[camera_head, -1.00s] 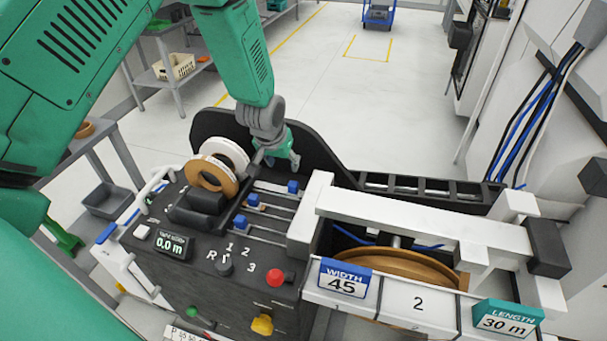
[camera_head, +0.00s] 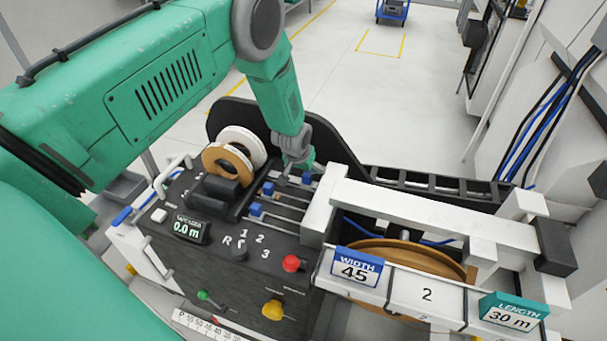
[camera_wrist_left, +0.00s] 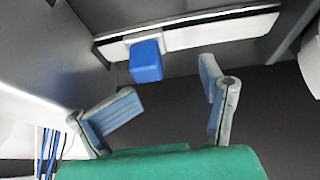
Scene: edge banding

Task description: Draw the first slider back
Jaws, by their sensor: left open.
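Three blue slider knobs stand on the black machine top: a far one (camera_head: 306,178), a middle one (camera_head: 268,188) and a near one (camera_head: 256,209), each on a pale rail. My left gripper (camera_head: 297,174) is just above and beside the far knob. In the left wrist view, one blue knob (camera_wrist_left: 146,60) sits on a white rail, ahead of my open left fingers (camera_wrist_left: 170,82) and not held between them. Which slider is the first cannot be read from the frames. My right gripper is not in view.
White and tan rolls (camera_head: 228,160) stand left of the sliders, and a white frame (camera_head: 400,208) over a wooden disc (camera_head: 400,258) stands to the right. A black curved guard (camera_head: 340,155) rises behind. A red button (camera_head: 291,263) and a dial (camera_head: 240,253) are in front.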

